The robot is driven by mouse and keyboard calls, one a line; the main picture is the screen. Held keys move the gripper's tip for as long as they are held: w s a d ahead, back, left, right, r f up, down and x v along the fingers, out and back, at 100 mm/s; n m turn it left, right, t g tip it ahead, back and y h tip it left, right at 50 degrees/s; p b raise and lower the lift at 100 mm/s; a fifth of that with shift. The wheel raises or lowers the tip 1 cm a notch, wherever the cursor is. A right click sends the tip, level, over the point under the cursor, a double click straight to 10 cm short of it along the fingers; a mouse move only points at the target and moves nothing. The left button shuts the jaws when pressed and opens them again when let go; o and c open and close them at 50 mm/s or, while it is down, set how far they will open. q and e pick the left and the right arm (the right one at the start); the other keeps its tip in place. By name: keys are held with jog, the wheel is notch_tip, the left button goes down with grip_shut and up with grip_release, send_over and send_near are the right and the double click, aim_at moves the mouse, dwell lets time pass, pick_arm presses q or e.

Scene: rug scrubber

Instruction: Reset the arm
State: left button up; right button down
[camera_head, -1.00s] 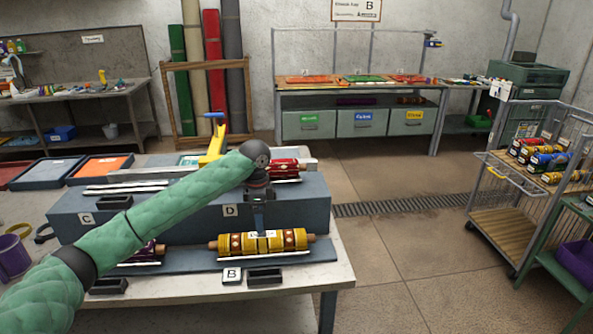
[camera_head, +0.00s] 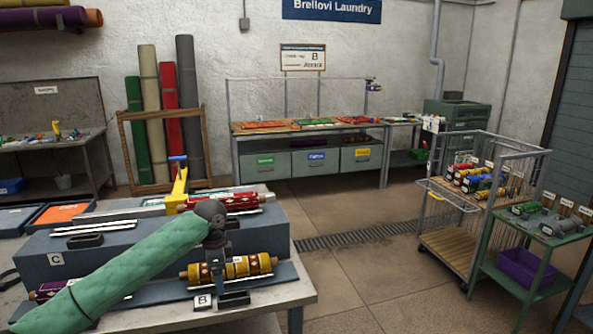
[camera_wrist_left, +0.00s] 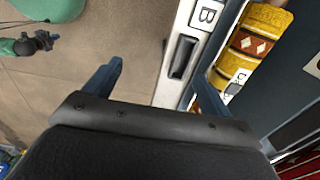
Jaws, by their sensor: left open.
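My left arm in its green quilted sleeve reaches in from the left in the head view. Its gripper (camera_head: 217,288) points down at the front edge of the bench, by the yellow patterned roller (camera_head: 250,266). In the left wrist view the two fingers (camera_wrist_left: 157,87) are spread with nothing between them. There the yellow roller (camera_wrist_left: 258,38) lies beyond the right finger, apart from it as far as I can see. A dark jointed part with green beside it (camera_wrist_left: 35,43), seemingly my right arm's end, shows small at the upper left; its jaws are unclear.
A red patterned roller (camera_head: 236,201) lies on the raised block (camera_head: 150,255), beside a yellow and blue tool (camera_head: 179,186). A black holder (camera_wrist_left: 184,57) and a B label (camera_wrist_left: 207,15) are at the bench edge. A wire cart (camera_head: 452,250) and green table (camera_head: 550,238) stand right; the floor between is open.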

pick_arm(q)
jog(key=s+d+f+n+t+h, duration=0.1)
jog(key=s+d+f+n, duration=0.1)
jog(key=s+d+f, duration=0.6)
jog(key=s+d+f+n+t+h, duration=0.15)
jog(key=s+d+f, duration=0.35)
jog(key=s+f, duration=0.65)
jog(key=s+a+f+n+t+y, duration=0.1)
jog(key=s+a+n, duration=0.45)
jog(key=s, duration=0.75)
jog(key=s+a+f+n+y, duration=0.1)
jog(key=s+a+n, duration=0.45)
jog(key=s, duration=0.75)
jog(key=s+d+f+m+g, duration=0.1)
jog(key=s+f, duration=0.1)
jog(key=f, duration=1.8)
jog(key=s+d+f+g, duration=0.1)
jog(key=s+f, duration=0.2)
jog(key=f, duration=1.8)
jog(key=shift+s+f+m, duration=0.2)
jog(key=shift+s+m, duration=0.15)
jog(key=shift+c, duration=0.2)
